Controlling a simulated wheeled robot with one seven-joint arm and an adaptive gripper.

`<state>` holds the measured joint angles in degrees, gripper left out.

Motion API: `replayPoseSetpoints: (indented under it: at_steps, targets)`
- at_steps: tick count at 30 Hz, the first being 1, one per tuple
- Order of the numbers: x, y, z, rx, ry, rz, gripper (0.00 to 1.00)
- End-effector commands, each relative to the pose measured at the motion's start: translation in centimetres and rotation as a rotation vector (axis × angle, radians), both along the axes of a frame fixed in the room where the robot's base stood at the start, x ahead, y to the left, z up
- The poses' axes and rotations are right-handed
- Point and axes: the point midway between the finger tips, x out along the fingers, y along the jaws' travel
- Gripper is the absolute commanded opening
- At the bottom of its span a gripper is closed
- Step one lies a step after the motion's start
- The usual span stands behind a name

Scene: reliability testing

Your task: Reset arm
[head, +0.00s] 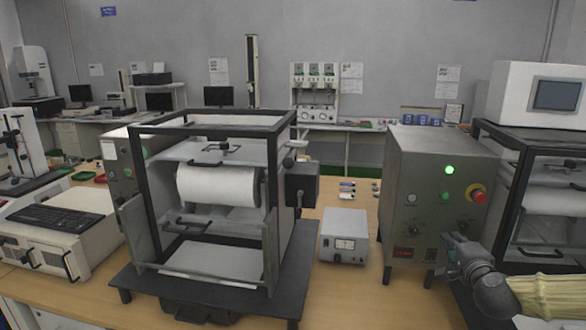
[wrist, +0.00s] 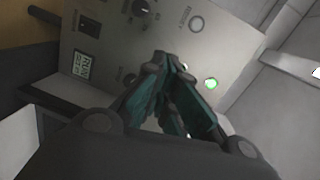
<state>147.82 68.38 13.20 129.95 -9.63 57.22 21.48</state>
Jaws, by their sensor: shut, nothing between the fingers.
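My gripper (head: 453,262) is at the lower right in the head view, in front of the lower part of a grey control box (head: 415,190). In the wrist view my gripper (wrist: 172,95) has its teal-padded fingers closed together, with nothing between them. The control box's panel (wrist: 165,35) fills the upper part of that view. A lit green button (head: 449,170) shows on the panel, and it also shows in the wrist view (wrist: 211,84). I cannot tell whether the fingertips touch the panel.
A black-framed machine with a white roll (head: 217,186) stands on the wooden table at centre left. A small grey box (head: 343,236) sits between it and the control box. A red knob (head: 478,193) sticks out of the panel. Another black-framed machine (head: 545,210) stands close on the right.

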Motion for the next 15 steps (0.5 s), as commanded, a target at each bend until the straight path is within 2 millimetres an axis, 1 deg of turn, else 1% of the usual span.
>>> replayPoseSetpoints:
  at_steps: [1, 8, 9, 11, 15]
  targets:
    - [-0.1, 1.3, -1.7, -0.038, 0.043, 0.029, 0.0]
    - [-1.7, 6.1, -9.0, -0.178, 0.218, 0.151, 0.0]
    - [-2.1, 6.8, -10.3, -0.202, 0.248, 0.173, 0.0]
    - [-2.7, 8.0, -12.2, -0.238, 0.293, 0.208, 0.0]
    - [-4.8, 10.5, -16.7, -0.318, 0.397, 0.288, 0.0]
